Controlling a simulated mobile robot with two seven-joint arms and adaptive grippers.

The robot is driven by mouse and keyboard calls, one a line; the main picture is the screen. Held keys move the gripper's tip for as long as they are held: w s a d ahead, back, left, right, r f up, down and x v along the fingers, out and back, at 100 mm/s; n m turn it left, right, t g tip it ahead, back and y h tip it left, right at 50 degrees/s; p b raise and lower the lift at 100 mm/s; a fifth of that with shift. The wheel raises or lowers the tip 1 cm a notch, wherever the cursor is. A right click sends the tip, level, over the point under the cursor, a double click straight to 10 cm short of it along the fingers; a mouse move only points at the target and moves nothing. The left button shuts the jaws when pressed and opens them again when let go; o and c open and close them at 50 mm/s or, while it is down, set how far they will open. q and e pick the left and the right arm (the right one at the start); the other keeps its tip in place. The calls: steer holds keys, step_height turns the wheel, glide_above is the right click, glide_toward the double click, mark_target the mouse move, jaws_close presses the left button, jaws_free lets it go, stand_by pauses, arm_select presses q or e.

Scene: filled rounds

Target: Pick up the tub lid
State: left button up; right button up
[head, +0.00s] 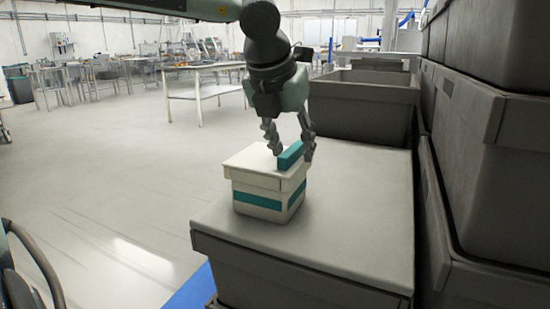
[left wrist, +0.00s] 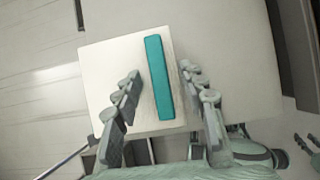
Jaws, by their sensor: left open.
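The tub lid (head: 249,166) is white with a raised teal bar handle (head: 290,155) and sits on the white tub (head: 266,201), which has a teal band. The tub stands on a grey closed crate top. My left gripper (head: 288,148) points down over the lid, its fingers on either side of the teal handle. In the left wrist view the lid (left wrist: 105,72) fills the middle, and the handle (left wrist: 159,78) lies between the open fingers (left wrist: 160,88), apart from the left finger and close to the right one.
The grey crate top (head: 345,220) is clear around the tub. Tall stacked grey crates (head: 490,130) stand close on the right, and an open grey crate (head: 362,100) stands behind. Open floor lies to the left, with work tables (head: 200,80) farther back.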

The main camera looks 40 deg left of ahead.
arm_select(q)
steer(key=shift+f+b, duration=0.15)
steer(key=shift+b, duration=0.25)
steer(key=shift+c, duration=0.3)
jaws_close()
